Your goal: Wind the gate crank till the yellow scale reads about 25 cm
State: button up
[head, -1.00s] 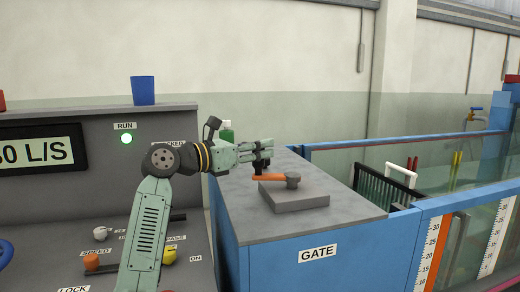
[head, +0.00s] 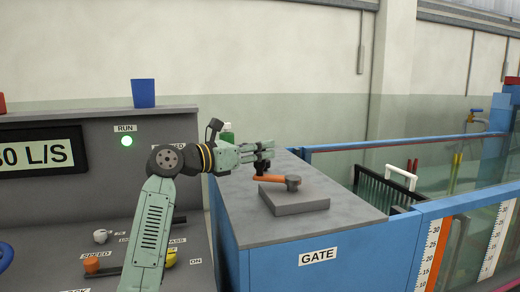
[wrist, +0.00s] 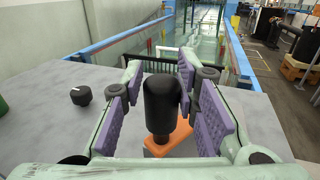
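The gate crank has an orange arm (head: 270,180) on a grey block (head: 293,198) on top of the blue gate cabinet. Its upright black knob (wrist: 160,105) is at the arm's left end. My gripper (head: 262,156) is at the knob. In the wrist view my purple finger pads (wrist: 168,110) stand on both sides of the knob, with gaps showing, so it looks open around it. A scale with an orange strip (head: 434,245) is on the flume glass at right, and a second scale (head: 497,238) stands further right. I cannot tell a reading on either.
The blue cabinet (head: 365,255) carries a GATE label. A small black knob (wrist: 81,95) is on its top at left in the wrist view. The control desk with a blue cup (head: 143,93) stands at left. A dark rack (head: 380,188) with a white handle is behind the cabinet.

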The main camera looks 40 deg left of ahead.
jog(key=o, duration=0.4)
jog(key=shift+s, duration=0.15)
jog(key=v, duration=1.1)
jog(key=shift+s+a+f, duration=0.1)
jog(key=shift+s, duration=0.25)
jog(key=shift+s, duration=0.1)
